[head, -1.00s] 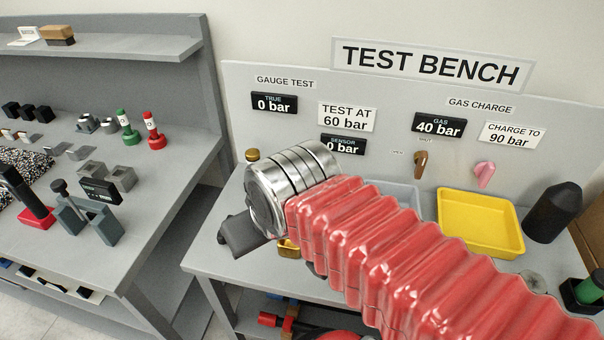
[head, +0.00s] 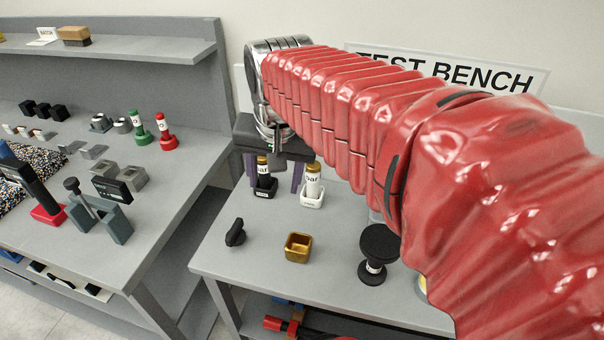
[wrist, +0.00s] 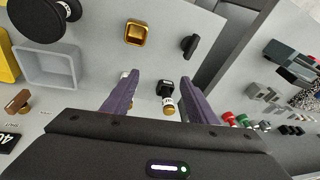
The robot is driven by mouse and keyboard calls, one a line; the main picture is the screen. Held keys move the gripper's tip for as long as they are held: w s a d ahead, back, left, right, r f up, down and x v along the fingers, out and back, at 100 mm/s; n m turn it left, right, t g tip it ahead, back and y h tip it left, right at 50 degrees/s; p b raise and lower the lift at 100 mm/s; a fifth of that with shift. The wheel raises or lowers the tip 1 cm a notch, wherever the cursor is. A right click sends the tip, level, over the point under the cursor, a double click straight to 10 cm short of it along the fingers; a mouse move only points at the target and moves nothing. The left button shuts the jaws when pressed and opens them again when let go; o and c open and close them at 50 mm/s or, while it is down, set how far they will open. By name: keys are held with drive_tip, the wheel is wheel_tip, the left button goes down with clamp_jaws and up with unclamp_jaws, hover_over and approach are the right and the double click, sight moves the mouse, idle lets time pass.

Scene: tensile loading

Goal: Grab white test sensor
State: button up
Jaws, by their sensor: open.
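The white test sensor (head: 313,185) stands upright on the test bench, with a white base and a gold-coloured cap. A matching black sensor (head: 264,180) stands just left of it. My gripper (head: 274,183) is open, with purple fingers pointing down above the bench's back part. In the wrist view my gripper (wrist: 163,76) has the black sensor (wrist: 165,90) showing between its fingers. The white sensor (wrist: 125,75) is mostly hidden behind the left finger there. Nothing is held.
A gold square cup (head: 298,248), a black knob (head: 235,233) and a black round-topped piece (head: 378,250) stand on the bench in front. A grey tray (wrist: 62,65) lies near the round piece. My arm hides much of the bench's right side.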

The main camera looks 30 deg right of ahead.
drive_tip(key=w+d+m+g, duration=0.2)
drive_tip(key=w+d+m, duration=0.4)
drive_tip(key=d, duration=0.2)
drive_tip(key=m+g, duration=0.1)
drive_tip(key=m, duration=0.4)
hover_over(313, 178)
drive_tip(key=w+d, duration=0.1)
drive_tip(key=shift+w+f+y, duration=0.2)
drive_tip(key=shift+f+y, duration=0.1)
drive_tip(key=shift+f, duration=0.8)
wheel_tip(313, 178, down, 7)
drive_tip(key=shift+f, duration=0.85)
drive_tip(key=shift+w+d+f, duration=0.1)
drive_tip(key=shift+f, duration=2.5)
